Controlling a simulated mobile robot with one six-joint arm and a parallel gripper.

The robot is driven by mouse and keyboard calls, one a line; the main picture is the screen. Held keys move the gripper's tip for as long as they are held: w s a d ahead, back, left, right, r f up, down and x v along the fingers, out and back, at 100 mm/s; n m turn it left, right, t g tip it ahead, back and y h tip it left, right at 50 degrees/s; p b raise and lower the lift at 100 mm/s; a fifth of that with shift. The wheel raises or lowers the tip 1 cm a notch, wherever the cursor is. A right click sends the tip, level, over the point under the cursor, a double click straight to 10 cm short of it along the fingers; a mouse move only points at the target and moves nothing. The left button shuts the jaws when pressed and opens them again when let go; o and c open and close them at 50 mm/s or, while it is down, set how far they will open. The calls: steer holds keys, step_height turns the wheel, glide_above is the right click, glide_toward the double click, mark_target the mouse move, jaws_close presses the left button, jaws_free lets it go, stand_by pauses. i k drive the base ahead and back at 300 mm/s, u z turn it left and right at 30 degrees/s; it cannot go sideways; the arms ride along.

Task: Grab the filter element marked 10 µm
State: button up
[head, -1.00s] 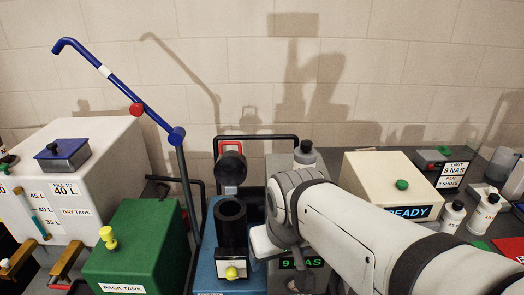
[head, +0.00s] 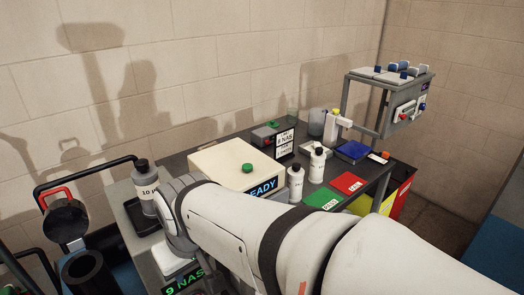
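A grey cylinder with a dark cap (head: 147,193), its white label starting with "10" and the rest cut off, stands upright in a black tray at the left of the head view. My arm's wrist is just right of it and overlaps its right edge in the picture. I cannot tell whether they touch. A pale part at the end of my arm (head: 174,263) shows below the wrist. My gripper's fingers are hidden, so I cannot see whether they are open or hold anything.
A cream box with a READY display (head: 225,165) stands behind my arm. White bottles (head: 317,165), red and green mats (head: 349,183) and a blue tray (head: 353,151) are on the dark bench. A black filter housing (head: 66,222) stands at left. A control panel (head: 405,110) rises at right.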

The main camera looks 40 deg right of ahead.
mark_target(319, 157)
steer(key=z, duration=1.65)
steer(key=k, duration=1.1)
steer(key=z, duration=0.85)
steer(key=i, duration=2.3)
steer(key=u, duration=0.35)
